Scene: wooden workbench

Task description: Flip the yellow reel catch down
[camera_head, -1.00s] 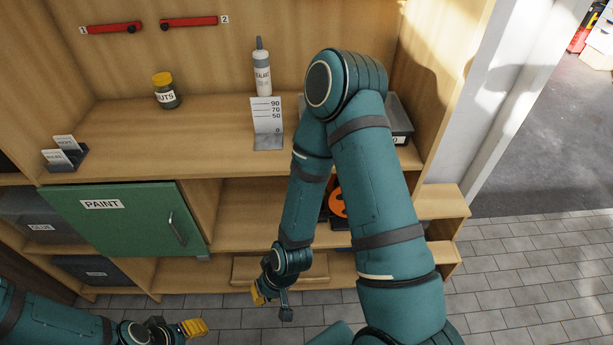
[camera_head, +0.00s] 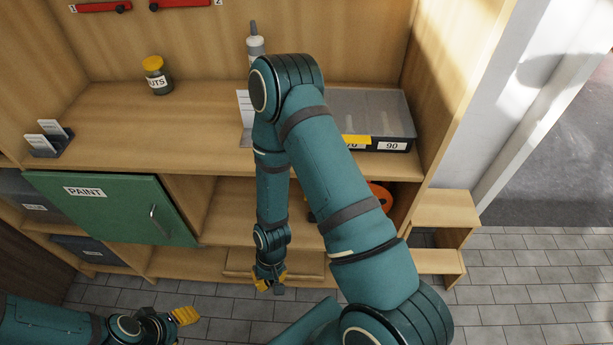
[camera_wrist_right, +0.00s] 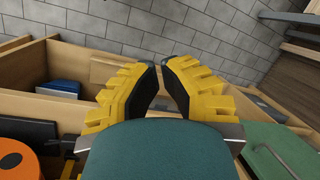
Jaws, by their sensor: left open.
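An orange reel (camera_head: 382,195) sits in the open lower shelf bay, largely hidden behind my right arm. It also shows at the lower left of the right wrist view (camera_wrist_right: 14,160). A small yellow part (camera_wrist_right: 70,165) beside it may be the catch; its position is unclear. My right gripper (camera_head: 271,284) hangs low in front of the bench, left of the reel and apart from it. Its fingers (camera_wrist_right: 162,72) are empty with a narrow gap between them. My left gripper (camera_head: 184,328) is open and empty at the lower left, away from the reel.
A green PAINT door (camera_head: 110,208) closes the bay at the left. A grey tray (camera_head: 378,120) and a nuts jar (camera_head: 158,76) stand on the worktop. A low wooden step (camera_head: 445,208) juts out at the right. The tiled floor in front is free.

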